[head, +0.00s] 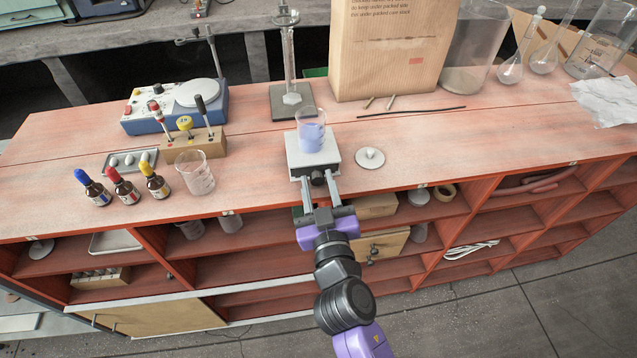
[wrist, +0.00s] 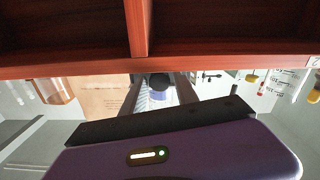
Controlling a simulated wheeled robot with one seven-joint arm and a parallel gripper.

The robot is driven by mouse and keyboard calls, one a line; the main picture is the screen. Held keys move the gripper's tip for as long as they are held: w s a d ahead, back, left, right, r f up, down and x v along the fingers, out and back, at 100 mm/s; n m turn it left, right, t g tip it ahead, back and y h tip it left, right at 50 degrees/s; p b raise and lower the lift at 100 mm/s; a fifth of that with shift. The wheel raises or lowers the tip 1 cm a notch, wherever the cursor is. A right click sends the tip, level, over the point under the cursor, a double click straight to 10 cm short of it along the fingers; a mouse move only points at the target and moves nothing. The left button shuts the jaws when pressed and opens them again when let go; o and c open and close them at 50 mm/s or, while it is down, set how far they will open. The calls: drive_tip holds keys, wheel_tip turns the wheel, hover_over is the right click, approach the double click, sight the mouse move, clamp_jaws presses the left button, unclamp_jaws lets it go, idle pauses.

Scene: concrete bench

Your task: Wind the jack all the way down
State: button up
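The jack (head: 300,163) is a small grey lab jack with a flat top plate, near the front edge of the bench. A beaker of blue-violet liquid (head: 311,135) stands on its plate. The jack's dark knob (head: 317,178) faces me; it also shows in the wrist view (wrist: 159,80). My gripper (head: 318,180) reaches in from the front with its two fingers apart, one on each side of the knob. The wrist view shows gaps between the knob and the fingers. The jack's lower mechanism is mostly hidden.
A small white stirring bar dish (head: 369,158) sits close right of the jack. An empty beaker (head: 195,173) and dropper bottles (head: 122,188) stand left. A stand with a glass cylinder (head: 289,75) and a paper bag (head: 390,50) are behind. Open shelves lie below the bench edge.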

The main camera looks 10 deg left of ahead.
drive_tip(key=shift+o, duration=0.8)
drive_tip(key=b+v, duration=0.1)
drive_tip(key=v, duration=0.6)
drive_tip(key=shift+s, duration=0.4)
drive_tip(key=shift+d, duration=0.1)
